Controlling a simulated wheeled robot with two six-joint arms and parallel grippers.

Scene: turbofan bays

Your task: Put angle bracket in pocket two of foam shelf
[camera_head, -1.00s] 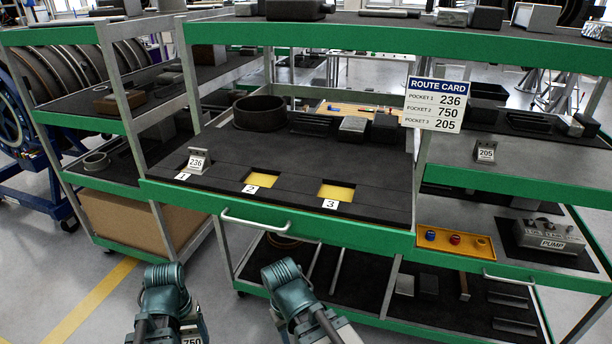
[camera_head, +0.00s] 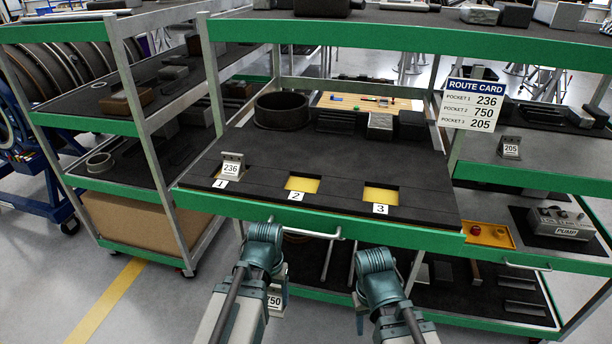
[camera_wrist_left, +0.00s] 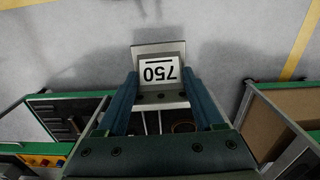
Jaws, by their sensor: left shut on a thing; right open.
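My left gripper (camera_head: 268,290) is shut on the angle bracket (camera_head: 275,299), whose white label reads 750. In the left wrist view the bracket (camera_wrist_left: 159,62) sits between the fingers, its label upside down. It is in front of and below the shelf's front edge. The foam shelf (camera_head: 330,182) has pocket two (camera_head: 302,185), an empty yellow-floored recess marked 2. Pocket three (camera_head: 381,195) is also empty. A bracket labelled 236 (camera_head: 231,166) stands in pocket one. My right gripper (camera_head: 366,305) is in front of the shelf, right of the left one; its fingertips are hard to see.
The route card (camera_head: 474,104) lists pocket 2 as 750. A handle (camera_head: 305,234) and green rim (camera_head: 350,228) run along the shelf front. A dark ring (camera_head: 281,110) and blocks stand behind the pockets. A bracket labelled 205 (camera_head: 510,148) stands on the right cart.

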